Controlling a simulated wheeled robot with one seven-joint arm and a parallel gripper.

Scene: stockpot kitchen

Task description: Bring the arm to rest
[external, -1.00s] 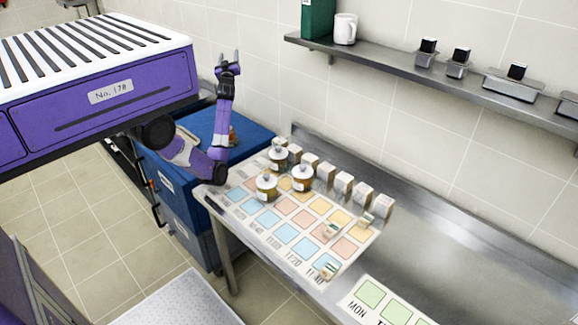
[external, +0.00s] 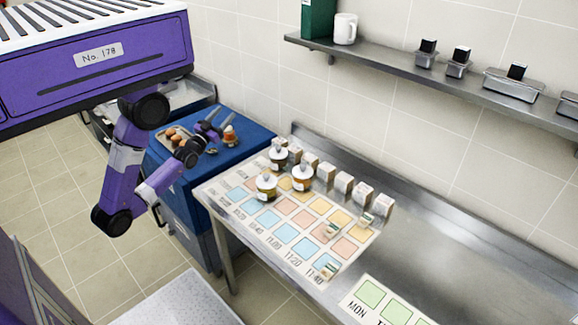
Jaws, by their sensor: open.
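My gripper (external: 212,120) is open and empty. It is above the blue cabinet (external: 240,148), left of the steel counter, with its two fingers pointing up and to the right. My purple arm (external: 125,165) hangs folded below the purple body, its elbow low at the left. An orange and white item (external: 230,134) on the blue cabinet top is close to the fingertips in the picture; I cannot tell whether they touch.
A tray of brown items (external: 172,140) lies on the cabinet behind the wrist. The steel counter (external: 440,235) holds a coloured grid mat (external: 262,237), several lidded jars (external: 302,178) and white boxes (external: 344,183). A wall shelf (external: 400,58) carries a white mug (external: 345,28).

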